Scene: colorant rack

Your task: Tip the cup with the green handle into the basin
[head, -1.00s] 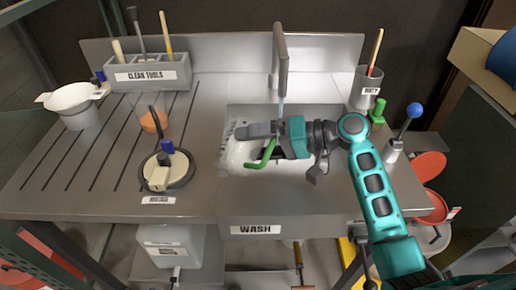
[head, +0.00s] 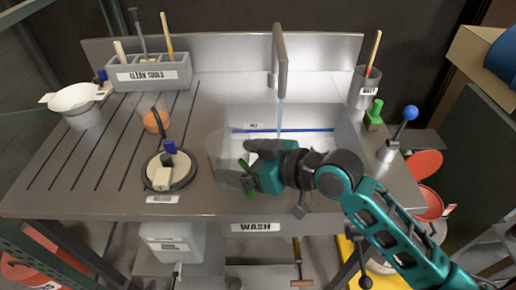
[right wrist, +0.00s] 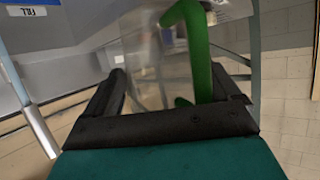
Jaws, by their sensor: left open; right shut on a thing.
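The clear cup (head: 222,146) is over the front left part of the basin, and its exact tilt is hard to tell. Its green handle (head: 247,187) is between the fingers of my right gripper (head: 247,165), which is shut on it. In the right wrist view the green handle (right wrist: 197,55) stands between the black fingers, with the clear cup wall (right wrist: 145,65) beyond it. The basin (head: 300,116) has a blue line along its inside; my gripper hides part of it. My left gripper is not seen.
The faucet (head: 280,60) runs a thin stream into the basin behind my gripper. To the left are a round stand (head: 186,180), a clear cup with orange content (head: 155,122), a white bowl (head: 72,98) and a tool holder (head: 150,73). A blue-knobbed lever (head: 410,113) stands right.

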